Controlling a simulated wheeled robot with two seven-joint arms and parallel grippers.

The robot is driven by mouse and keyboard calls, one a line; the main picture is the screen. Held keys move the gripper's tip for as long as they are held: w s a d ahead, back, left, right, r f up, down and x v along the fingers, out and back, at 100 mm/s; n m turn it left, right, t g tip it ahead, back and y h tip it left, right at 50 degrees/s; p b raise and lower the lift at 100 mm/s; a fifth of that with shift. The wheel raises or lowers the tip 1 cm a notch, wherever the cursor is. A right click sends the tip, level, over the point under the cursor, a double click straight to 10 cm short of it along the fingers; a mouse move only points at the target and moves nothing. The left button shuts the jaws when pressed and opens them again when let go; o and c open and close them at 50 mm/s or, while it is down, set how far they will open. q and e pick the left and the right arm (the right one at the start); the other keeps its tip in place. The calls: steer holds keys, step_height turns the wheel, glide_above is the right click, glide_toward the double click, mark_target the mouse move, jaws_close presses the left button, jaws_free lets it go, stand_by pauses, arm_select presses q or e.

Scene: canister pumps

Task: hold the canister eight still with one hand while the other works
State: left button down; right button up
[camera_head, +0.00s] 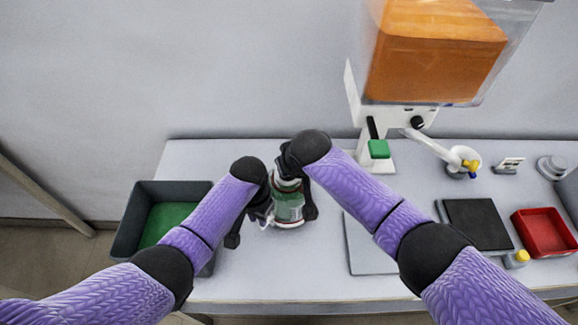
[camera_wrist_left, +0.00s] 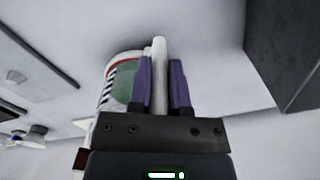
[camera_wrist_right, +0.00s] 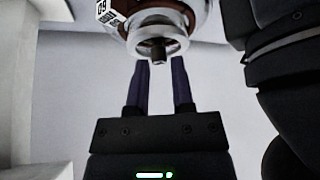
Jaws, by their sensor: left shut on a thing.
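The canister (camera_head: 289,210), white with a green label, stands on the table between my two arms. Its side shows at the left of the left wrist view (camera_wrist_left: 124,80). My left gripper (camera_wrist_left: 161,62) is shut on the canister's white handle (camera_wrist_left: 159,75). In the head view my left gripper (camera_head: 262,212) is at the canister's left side, partly hidden. My right gripper (camera_wrist_right: 160,66) is open at the canister's top. A ringed top fitting with a short dark stem (camera_wrist_right: 158,50) lies just beyond its fingertips, and nothing shows clasped. A white number tag (camera_wrist_right: 108,14) is not surely readable.
A dark bin with a green bottom (camera_head: 126,228) stands at the left. A dispenser with an orange-filled tank (camera_head: 435,55) and a green pad (camera_head: 379,149) stands at the back. A black mat (camera_head: 476,224) and a red tray (camera_head: 545,232) lie at the right.

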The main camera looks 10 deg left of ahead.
steer(key=shift+w+a+f, duration=0.1)
steer(key=shift+w+f, duration=0.15)
steer(key=shift+f, duration=0.35)
jaws_close()
steer(key=shift+r, duration=1.6)
stand_by(0.4)
step_height(320, 180, up, 7)
steer(key=shift+r, duration=0.2)
stand_by(1.3)
